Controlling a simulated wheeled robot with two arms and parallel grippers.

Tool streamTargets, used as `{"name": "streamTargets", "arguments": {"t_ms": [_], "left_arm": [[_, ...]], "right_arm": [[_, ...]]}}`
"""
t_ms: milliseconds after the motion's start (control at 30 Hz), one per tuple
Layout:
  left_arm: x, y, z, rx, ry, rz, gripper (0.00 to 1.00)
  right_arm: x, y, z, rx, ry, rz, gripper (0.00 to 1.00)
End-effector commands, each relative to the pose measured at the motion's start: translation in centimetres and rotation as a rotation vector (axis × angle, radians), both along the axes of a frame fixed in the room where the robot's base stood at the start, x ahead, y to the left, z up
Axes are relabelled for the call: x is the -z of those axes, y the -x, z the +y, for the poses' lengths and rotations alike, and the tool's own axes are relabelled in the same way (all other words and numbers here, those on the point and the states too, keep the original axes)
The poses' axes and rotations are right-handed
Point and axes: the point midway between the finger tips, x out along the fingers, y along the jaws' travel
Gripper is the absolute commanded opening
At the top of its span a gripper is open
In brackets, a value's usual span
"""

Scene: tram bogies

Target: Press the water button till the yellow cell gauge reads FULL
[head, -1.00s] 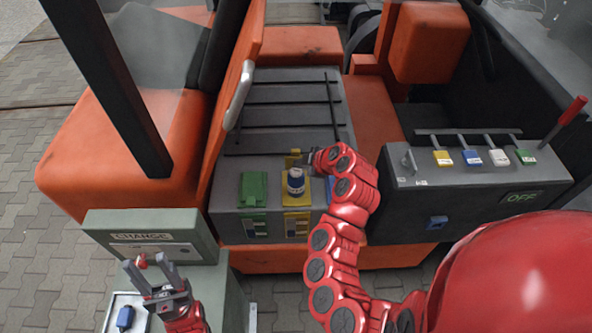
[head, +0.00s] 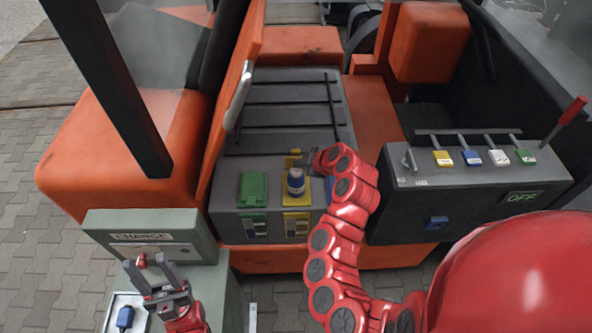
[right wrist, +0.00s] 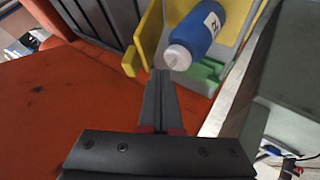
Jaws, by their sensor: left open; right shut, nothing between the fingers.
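The yellow cell's gauge (head: 297,224) is on the box front, too small to read. My right gripper (head: 314,158) is beside the bottle; in the right wrist view it (right wrist: 160,78) is shut and empty. I cannot tell if it touches the cap. My left gripper (head: 152,263) is open and empty at lower left. I cannot identify a water button.
A green cell (head: 253,188) is left of the yellow one; a blue one is mostly behind my right arm. The CHANGE box (head: 150,235) stands near my left gripper. A grey console (head: 470,190) with several coloured levers and a sign reading OFF is at right.

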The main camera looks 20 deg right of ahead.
Motion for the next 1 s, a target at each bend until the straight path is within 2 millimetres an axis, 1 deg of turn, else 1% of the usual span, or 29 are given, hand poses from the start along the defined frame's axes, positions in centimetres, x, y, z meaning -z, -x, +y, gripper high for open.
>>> {"name": "streamTargets", "arguments": {"t_ms": [267, 600, 1000], "left_arm": [[0.3, 0.0, 0.0, 0.000, 0.000, 0.000, 0.50], [1.8, 0.0, 0.0, 0.000, 0.000, 0.000, 0.50], [1.8, 0.0, 0.0, 0.000, 0.000, 0.000, 0.50]], "right_arm": [[0.2, 0.0, 0.0, 0.000, 0.000, 0.000, 0.00], [1.0, 0.0, 0.0, -0.001, 0.001, 0.001, 0.00], [0.9, 0.0, 0.0, -0.001, 0.000, 0.001, 0.00]]}}
